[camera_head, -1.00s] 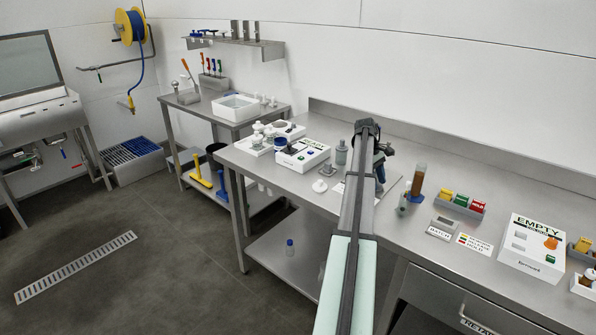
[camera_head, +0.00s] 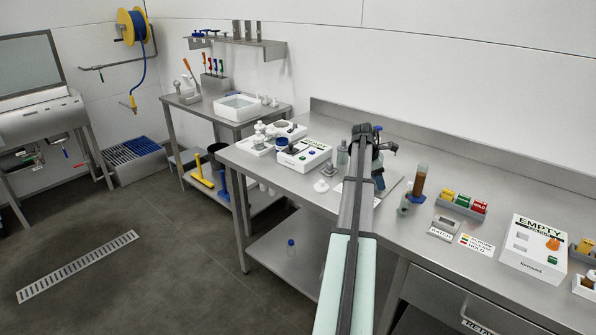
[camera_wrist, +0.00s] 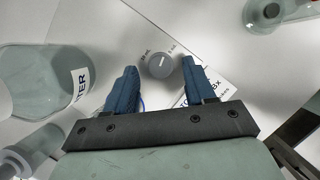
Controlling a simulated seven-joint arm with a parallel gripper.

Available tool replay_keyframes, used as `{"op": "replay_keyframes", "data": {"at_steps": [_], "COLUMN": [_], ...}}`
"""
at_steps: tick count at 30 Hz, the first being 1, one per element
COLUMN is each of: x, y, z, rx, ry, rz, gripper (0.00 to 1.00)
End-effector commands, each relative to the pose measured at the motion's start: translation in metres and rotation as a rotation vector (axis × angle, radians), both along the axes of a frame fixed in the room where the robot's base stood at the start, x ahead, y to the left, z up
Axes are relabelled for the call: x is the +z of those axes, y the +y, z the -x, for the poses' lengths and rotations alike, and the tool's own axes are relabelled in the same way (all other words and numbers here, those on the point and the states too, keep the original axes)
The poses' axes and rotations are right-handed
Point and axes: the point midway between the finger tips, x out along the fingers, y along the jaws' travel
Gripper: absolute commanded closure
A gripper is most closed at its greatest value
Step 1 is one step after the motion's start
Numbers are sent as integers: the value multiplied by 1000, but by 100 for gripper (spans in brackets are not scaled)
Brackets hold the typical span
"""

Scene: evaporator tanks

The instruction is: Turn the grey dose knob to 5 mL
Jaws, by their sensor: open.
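The grey dose knob (camera_wrist: 160,65) is round with a pale pointer line on its top. In the wrist view it shows between the fingertips of my gripper (camera_wrist: 159,68), with a gap at each side. The blue fingers are apart and hold nothing. Small print beside the knob reads as a mL mark at its upper left and "5 mL" at its upper right. The pointer line lies roughly across the picture; which mark it faces is unclear. In the head view my arm hides the knob.
A clear bottle marked "WATER" (camera_wrist: 45,82) stands close at the left in the wrist view. A printed card (camera_wrist: 205,88) lies at the right. In the head view, a brown-filled cylinder (camera_head: 420,180) stands right of my arm, with a small scale (camera_head: 443,228) nearer.

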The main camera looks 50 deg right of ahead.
Motion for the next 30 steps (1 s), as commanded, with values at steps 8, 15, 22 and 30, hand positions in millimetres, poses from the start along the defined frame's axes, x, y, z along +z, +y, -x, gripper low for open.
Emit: {"op": "replay_keyframes", "data": {"at_steps": [8, 15, 22, 30], "x": [44, 79, 113, 104], "y": [11, 22, 32, 49], "z": [-14, -24, -34, -67], "rx": [-2, -3, -4, 0], "ry": [-1, -1, -1, 2], "rz": [1, 1, 1, 33], "gripper": [46, 46, 46, 46]}}
